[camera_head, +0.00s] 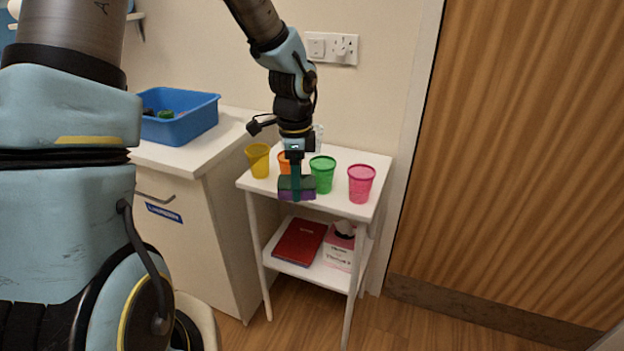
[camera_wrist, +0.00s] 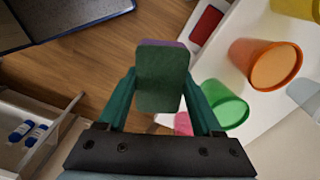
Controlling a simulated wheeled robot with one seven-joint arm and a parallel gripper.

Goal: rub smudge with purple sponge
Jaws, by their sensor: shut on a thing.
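The purple sponge (camera_head: 297,196) has a dark green upper layer and a purple lower layer. My gripper (camera_head: 296,182) points down and is shut on it. The sponge is held at the front edge of the small white table (camera_head: 329,207), in front of the orange and green cups. Whether it touches the table cannot be told. In the wrist view the sponge (camera_wrist: 162,80) sits between the two green fingers of my gripper (camera_wrist: 162,92), green face toward the camera. No smudge can be made out in either view.
On the table stand a yellow cup (camera_head: 258,161), an orange cup (camera_head: 283,163), a green cup (camera_head: 323,175) and a pink cup (camera_head: 361,184). A red book (camera_head: 300,241) and a box (camera_head: 340,250) lie on the lower shelf. A blue bin (camera_head: 190,122) is on the left counter.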

